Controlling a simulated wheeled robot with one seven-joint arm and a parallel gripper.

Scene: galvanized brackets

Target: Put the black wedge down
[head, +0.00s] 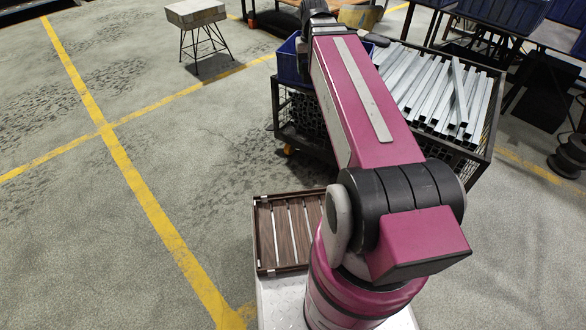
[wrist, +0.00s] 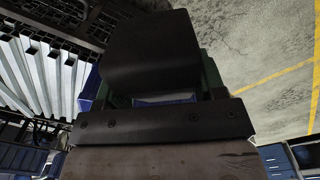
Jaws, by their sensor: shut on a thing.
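The black wedge (wrist: 150,50) fills the upper middle of the wrist view as a smooth dark block with a rounded lower edge. My gripper (wrist: 160,122) shows as a dark bar with screws just below it and is shut on the wedge. The fingertips' contact is hard to make out. In the head view my arm reaches away toward the top, and its end is out of sight, so the grip does not show there.
A dark mesh cart (head: 487,150) holds several galvanized bars (head: 430,88), with a blue bin (head: 288,62) at its left. A brown slatted tray (head: 262,238) sits beside my arm's base. A stool (head: 195,14) stands far off. Floor at left is clear.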

